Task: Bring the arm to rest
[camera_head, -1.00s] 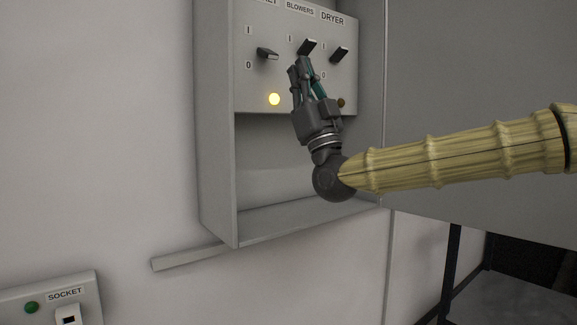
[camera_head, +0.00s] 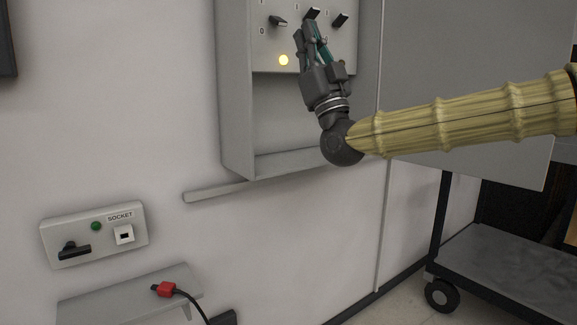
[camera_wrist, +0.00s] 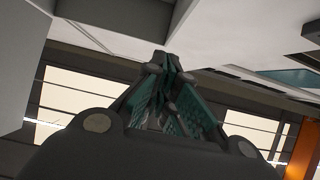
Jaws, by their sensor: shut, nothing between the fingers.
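My gripper (camera_head: 312,32) is in front of the switch panel (camera_head: 290,50) of a grey wall box, close below the middle switch (camera_head: 312,13). I cannot tell whether it touches that switch. Its fingers point up and are shut with nothing between them; in the wrist view the closed fingers (camera_wrist: 168,68) meet at the centre. My arm (camera_head: 460,122) reaches in from the right in a pale ribbed sleeve. The left switch (camera_head: 278,21) and right switch (camera_head: 341,20) flank the gripper. A yellow lamp (camera_head: 283,60) glows below the left switch.
A socket panel (camera_head: 70,225) with a black handle and green lamp is on the wall at lower left. Below it, a red plug (camera_head: 165,289) with a black cable lies on a shelf (camera_head: 90,306). A dark-framed trolley (camera_head: 500,262) stands at lower right. A grey panel (camera_head: 470,60) is behind my arm.

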